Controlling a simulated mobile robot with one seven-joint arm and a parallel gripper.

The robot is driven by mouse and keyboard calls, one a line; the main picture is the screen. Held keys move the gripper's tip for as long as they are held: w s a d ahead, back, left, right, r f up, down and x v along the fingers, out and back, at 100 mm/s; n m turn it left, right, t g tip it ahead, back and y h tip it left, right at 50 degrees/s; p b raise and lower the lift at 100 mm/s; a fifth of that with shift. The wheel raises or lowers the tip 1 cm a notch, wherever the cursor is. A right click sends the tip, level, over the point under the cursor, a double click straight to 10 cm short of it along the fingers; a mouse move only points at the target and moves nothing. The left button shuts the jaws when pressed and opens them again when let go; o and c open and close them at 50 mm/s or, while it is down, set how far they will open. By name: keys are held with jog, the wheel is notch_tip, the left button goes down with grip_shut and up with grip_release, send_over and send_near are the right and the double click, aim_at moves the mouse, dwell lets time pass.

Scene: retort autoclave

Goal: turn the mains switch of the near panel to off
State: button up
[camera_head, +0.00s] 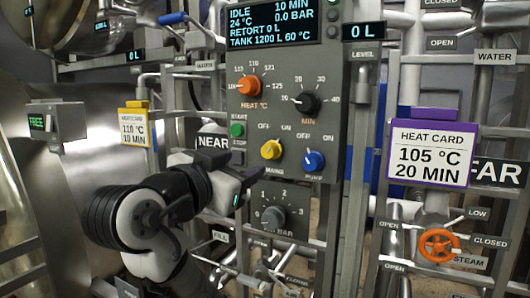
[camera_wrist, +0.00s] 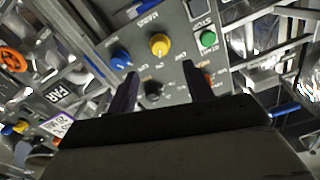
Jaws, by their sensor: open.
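The near panel (camera_head: 285,60) is grey and stands in the middle of the head view, with a NEAR sign (camera_head: 213,142) at its left. Its mains switch (camera_head: 271,150) is a yellow knob above the word MAINS, with OFF and ON marked over it. Which mark it points to is too small to tell. My gripper (camera_head: 248,178) is just below and left of this knob, in front of the panel. In the wrist view the yellow mains switch (camera_wrist: 160,44) shows beyond the tips of my open, empty gripper (camera_wrist: 160,70), apart from them.
A blue pump knob (camera_head: 314,161) is right of the mains switch. A green start button (camera_head: 237,130) is to its left; orange heat (camera_head: 249,85) and black minute (camera_head: 304,103) knobs are above. Pipes surround the panel.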

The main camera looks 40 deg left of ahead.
aim_at(267, 153)
jog(key=p+x, duration=0.2)
jog(key=x, duration=0.8)
jog(key=shift+d, duration=0.1)
jog(key=c, duration=1)
jog(key=shift+n, duration=0.3)
jog(key=n+p, duration=0.1)
jog(key=n, duration=0.4)
jog(key=shift+d+n, duration=0.1)
jog(key=shift+n, duration=0.2)
jog(key=n, duration=0.5)
jog(key=shift+n+p, duration=0.3)
